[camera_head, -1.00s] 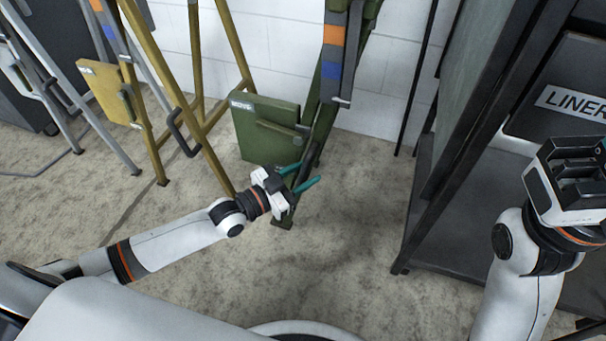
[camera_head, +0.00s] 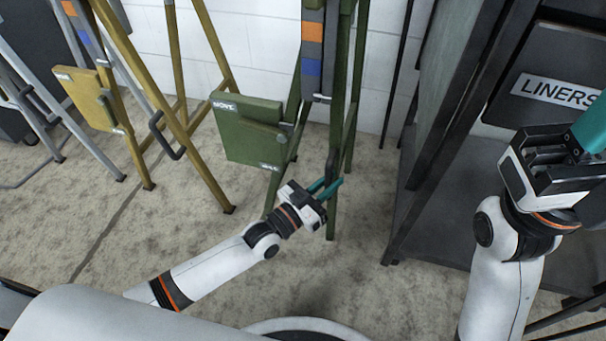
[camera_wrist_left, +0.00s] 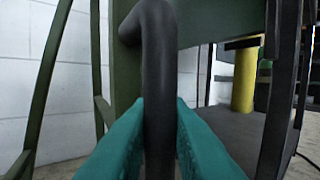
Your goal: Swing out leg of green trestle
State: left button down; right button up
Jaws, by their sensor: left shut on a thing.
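The green trestle (camera_head: 250,140) stands against the white wall in the head view, with a green panel on its left side. Its near leg (camera_head: 332,222) stands on the floor to the right of the panel, spread apart from another green leg (camera_head: 271,190). A dark bar handle (camera_wrist_left: 159,60) is on this leg. My left gripper (camera_head: 328,187) is shut on the handle, with a teal finger on each side of it in the left wrist view. My right gripper (camera_head: 570,145) is at the right edge, away from the trestle; its fingertips run out of view.
A yellow trestle (camera_head: 135,75) with a dark handle stands to the left, and a grey one (camera_head: 70,120) beyond it. A dark rack with a LINERS bin (camera_head: 545,95) stands on the right. The floor between trestle and rack is clear.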

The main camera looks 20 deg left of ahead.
pick_arm(q)
jog(key=d+n+t, duration=0.1)
jog(key=d+n, duration=0.1)
jog(key=d, duration=0.4)
jog(key=shift+s+d+r, duration=0.15)
jog(key=shift+s+r, duration=0.05)
jog(key=shift+r, duration=0.25)
jog(key=c, duration=1.6)
grip_release()
jog(key=shift+d, duration=0.1)
jog(key=shift+o, duration=1.2)
jog(key=shift+d, duration=0.1)
